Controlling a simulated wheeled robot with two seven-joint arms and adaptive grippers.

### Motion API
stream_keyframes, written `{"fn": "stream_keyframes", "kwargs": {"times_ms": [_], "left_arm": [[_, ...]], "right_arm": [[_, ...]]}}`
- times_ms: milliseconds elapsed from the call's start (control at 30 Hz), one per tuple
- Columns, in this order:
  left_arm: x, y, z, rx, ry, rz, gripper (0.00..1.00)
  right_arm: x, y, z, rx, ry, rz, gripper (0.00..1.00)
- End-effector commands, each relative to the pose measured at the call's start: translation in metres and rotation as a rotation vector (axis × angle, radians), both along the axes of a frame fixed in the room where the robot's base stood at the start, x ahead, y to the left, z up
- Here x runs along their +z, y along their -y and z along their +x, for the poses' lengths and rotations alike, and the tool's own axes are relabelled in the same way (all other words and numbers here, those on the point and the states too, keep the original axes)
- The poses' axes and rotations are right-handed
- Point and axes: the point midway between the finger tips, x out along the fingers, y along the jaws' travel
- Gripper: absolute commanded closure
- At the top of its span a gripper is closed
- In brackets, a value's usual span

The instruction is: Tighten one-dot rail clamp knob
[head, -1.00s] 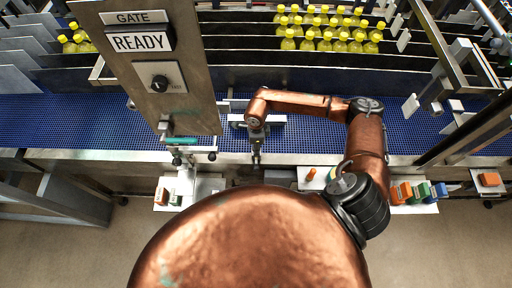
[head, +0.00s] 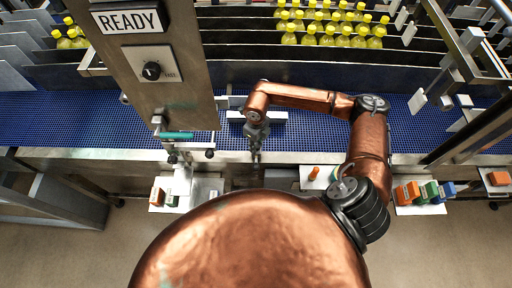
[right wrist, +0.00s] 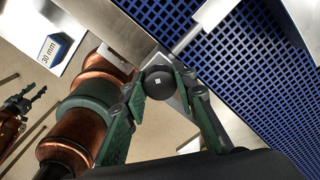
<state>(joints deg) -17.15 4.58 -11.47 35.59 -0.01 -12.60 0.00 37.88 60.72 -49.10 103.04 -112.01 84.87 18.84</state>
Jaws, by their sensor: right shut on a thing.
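In the right wrist view a dark round knob (right wrist: 158,83) with one small white dot mark sits between the fingertips of my right gripper (right wrist: 160,78). The green-sided fingers are shut on it. In the head view my right gripper (head: 256,145) points down at the front edge of the conveyor, and the knob is hidden there. A pale rail (head: 275,117) lies over the blue belt just behind the gripper, and a pale rod (right wrist: 190,38) runs from near the knob. Small dark finger-like parts (right wrist: 28,100) at the wrist view's left edge may be my left gripper.
A gate panel (head: 152,70) reading READY, with a dark switch, hangs at the left. The blue belt (head: 60,115) crosses behind. Yellow-capped bottles (head: 330,38) stand between dark lane walls. Trays with coloured blocks (head: 425,192) lie along the front, one marked 30 mm in the wrist view.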

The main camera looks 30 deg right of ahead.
Motion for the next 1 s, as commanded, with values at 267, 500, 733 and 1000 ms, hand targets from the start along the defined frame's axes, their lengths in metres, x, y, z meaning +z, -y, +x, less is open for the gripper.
{"fn": "stream_keyframes", "kwargs": {"times_ms": [267,500,733,1000], "left_arm": [[-0.023,0.000,-0.001,0.000,-0.002,0.000,0.60],[-0.039,0.000,-0.002,0.000,-0.004,0.001,0.60],[-0.050,0.000,-0.003,0.000,-0.005,0.001,0.60],[-0.059,0.000,-0.003,0.000,-0.006,0.000,0.60]], "right_arm": [[-0.002,0.001,0.001,-0.263,0.002,0.000,0.98],[-0.002,0.000,0.001,-0.490,0.002,-0.001,0.98],[0.000,0.000,0.001,-0.696,0.003,0.000,0.98],[0.001,0.001,0.002,-0.880,0.006,0.001,0.98]]}}
